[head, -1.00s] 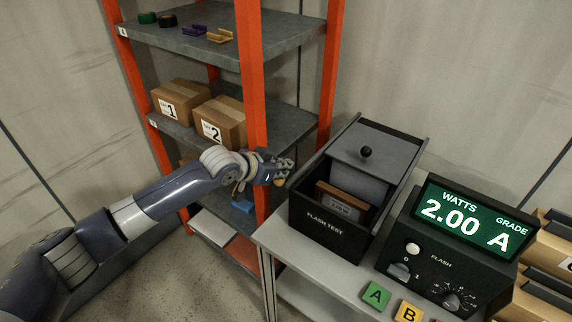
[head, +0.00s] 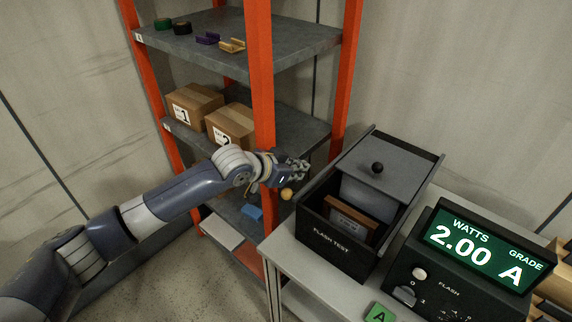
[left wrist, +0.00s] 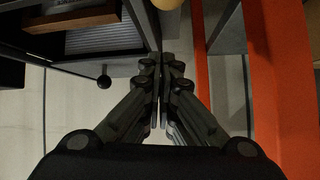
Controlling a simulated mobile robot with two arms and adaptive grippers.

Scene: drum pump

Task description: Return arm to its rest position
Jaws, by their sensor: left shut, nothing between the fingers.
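My left gripper (head: 296,170) is shut and empty in the head view, in front of the orange shelf post and to the left of the black flash test box (head: 335,238). In the left wrist view its fingers (left wrist: 162,85) meet, with the box at the upper left and the orange post at the right. My left arm reaches out from the lower left of the head view. My right gripper is not in view.
An orange-framed shelf (head: 263,90) holds two cartons (head: 196,103) and small parts. A yellow ball-like thing (head: 287,194) shows just below my left gripper. A tester display (head: 480,247) reads 2.00 A. A green A block (head: 380,313) lies at the table front.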

